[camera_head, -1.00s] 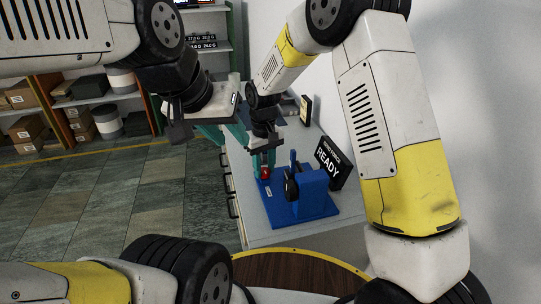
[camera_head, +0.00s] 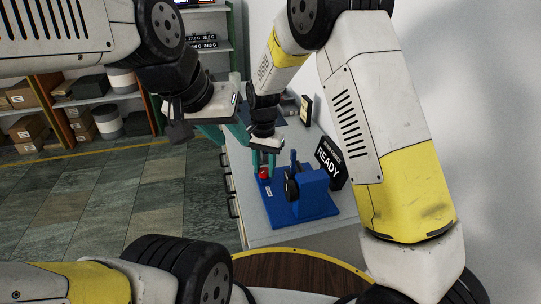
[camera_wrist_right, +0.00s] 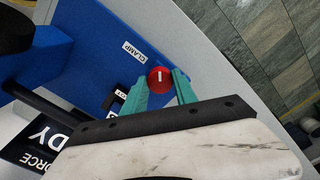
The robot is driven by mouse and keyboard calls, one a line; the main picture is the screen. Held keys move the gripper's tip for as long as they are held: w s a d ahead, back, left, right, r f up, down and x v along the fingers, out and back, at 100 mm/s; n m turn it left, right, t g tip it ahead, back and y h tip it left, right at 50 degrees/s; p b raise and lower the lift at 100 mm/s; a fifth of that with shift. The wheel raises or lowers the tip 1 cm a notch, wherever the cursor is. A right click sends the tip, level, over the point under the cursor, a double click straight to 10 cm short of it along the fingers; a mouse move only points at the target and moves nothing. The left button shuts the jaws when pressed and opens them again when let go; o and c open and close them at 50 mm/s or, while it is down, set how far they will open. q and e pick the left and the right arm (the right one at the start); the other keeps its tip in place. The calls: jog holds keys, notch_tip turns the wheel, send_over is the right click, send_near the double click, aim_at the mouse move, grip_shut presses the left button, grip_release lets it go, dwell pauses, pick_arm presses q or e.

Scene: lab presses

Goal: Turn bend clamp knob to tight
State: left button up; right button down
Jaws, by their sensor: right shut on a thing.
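The red clamp knob (camera_wrist_right: 160,79) has a white line on its face, which runs roughly up and down in the right wrist view. It sits on the blue base of the bend press, near a white label reading CLAMP (camera_wrist_right: 132,50). The knob also shows in the head view (camera_head: 264,174). My right gripper (camera_head: 264,164) points down at the knob, its teal fingers shut on the knob's two sides. My left gripper (camera_head: 223,133) hangs higher and to the left, away from the press, with its teal fingers apart and nothing seen between them.
The blue press (camera_head: 313,192) with a dark wheel stands on the light bench (camera_head: 262,235). A black sign reading READY (camera_head: 331,163) stands behind it, near the wall. Shelves with boxes (camera_head: 27,128) are at the far left. The tiled floor is clear.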

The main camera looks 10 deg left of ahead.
aim_at(264, 171)
jog(key=m, duration=0.4)
jog(key=shift+w+m, duration=0.1)
jog(key=shift+m, duration=1.8)
jog(key=shift+r, duration=0.1)
jog(key=c, duration=1)
grip_release()
jog(key=shift+o, duration=0.2)
notch_tip(264, 171, up, 8)
jog(key=shift+f, duration=0.15)
